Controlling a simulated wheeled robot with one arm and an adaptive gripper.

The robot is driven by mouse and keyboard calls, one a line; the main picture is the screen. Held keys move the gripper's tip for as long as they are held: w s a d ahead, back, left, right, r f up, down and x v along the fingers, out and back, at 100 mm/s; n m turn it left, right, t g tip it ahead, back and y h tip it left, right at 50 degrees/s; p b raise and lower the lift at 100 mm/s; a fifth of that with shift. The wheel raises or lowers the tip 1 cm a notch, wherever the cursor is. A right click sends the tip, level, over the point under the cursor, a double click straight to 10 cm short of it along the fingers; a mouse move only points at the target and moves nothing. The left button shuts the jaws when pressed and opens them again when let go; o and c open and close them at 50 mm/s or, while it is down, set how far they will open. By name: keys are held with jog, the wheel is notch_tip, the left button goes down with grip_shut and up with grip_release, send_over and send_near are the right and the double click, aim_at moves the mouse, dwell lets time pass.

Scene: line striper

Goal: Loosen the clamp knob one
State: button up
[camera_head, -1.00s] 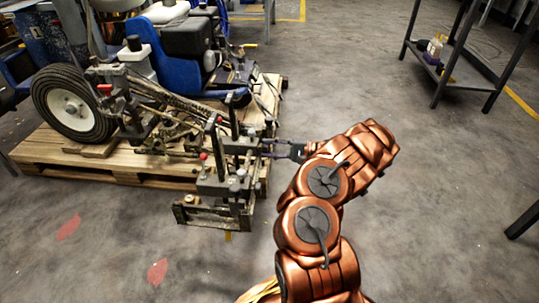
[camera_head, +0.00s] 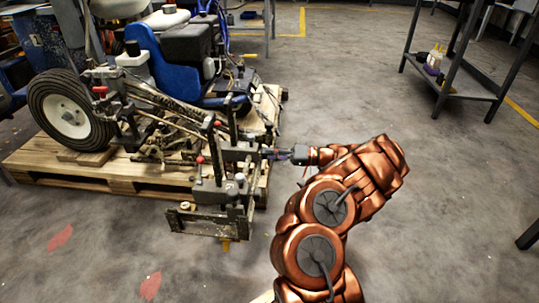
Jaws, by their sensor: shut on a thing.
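The line striper (camera_head: 176,75) stands on a wooden pallet at the left, with a dark clamp and bracket frame (camera_head: 222,190) at its front right corner. My gripper (camera_head: 272,153) reaches in from the right, roughly level, at the right side of this frame. Its fingers are shut on a small part there, which appears to be the clamp knob. The knob is too small and too covered by the fingers to make out. A red ball knob (camera_head: 200,160) shows on the frame to the left of my gripper, apart from it.
The wooden pallet (camera_head: 100,180) extends under the striper. A large wheel (camera_head: 70,110) is at the left. A metal shelf (camera_head: 462,90) with small items stands at the back right. The concrete floor between shelf and striper is clear.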

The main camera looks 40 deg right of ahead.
jog(key=shift+n, duration=1.2)
jog(key=o, duration=1.1)
jog(key=shift+o, duration=0.2)
jog(key=v, duration=1.2)
